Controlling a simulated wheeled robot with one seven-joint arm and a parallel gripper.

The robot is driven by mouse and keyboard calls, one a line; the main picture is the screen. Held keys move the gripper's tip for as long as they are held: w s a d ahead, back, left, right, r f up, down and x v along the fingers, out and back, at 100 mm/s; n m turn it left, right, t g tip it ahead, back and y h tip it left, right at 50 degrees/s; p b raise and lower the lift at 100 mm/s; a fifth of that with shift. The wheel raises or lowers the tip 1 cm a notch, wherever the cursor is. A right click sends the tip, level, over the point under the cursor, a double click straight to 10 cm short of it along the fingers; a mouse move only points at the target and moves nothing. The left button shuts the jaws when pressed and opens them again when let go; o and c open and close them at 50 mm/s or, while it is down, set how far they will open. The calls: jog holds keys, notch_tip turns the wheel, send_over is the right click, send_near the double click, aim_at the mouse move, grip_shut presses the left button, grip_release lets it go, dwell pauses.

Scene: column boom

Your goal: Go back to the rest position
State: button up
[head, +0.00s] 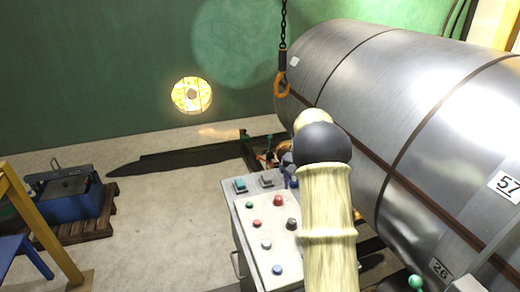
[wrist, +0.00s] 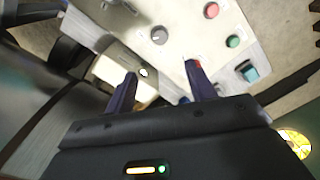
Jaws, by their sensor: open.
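My gripper (wrist: 160,72) shows in the wrist view with its two dark fingers apart and nothing between them. It is over the control box, whose sloped panel (wrist: 185,14) carries buttons and a dark knob (wrist: 159,35). In the head view my arm hides most of the gripper, which is beyond the panel's far right side. The control panel (head: 255,222) there has several red, green, white, blue and black controls.
A large banded metal coil (head: 400,90) fills the right side, close to my arm. An orange hook (head: 282,84) hangs on a chain. A blue machine (head: 68,196) stands on a pallet at left, near a yellow frame (head: 35,230). Floor between is clear.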

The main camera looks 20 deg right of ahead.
jog(key=shift+a, duration=0.1)
jog(key=s+a+n+t, duration=0.1)
jog(key=s+a+n, duration=0.2)
jog(key=s+a, duration=0.6)
jog(key=s+a+r+n+t, duration=0.1)
jog(key=s+a+n, duration=0.2)
jog(key=s+a, duration=0.6)
jog(key=s, duration=0.8)
jog(key=shift+s+n, duration=0.3)
jog(key=shift+a, duration=0.1)
jog(key=shift+c, duration=0.2)
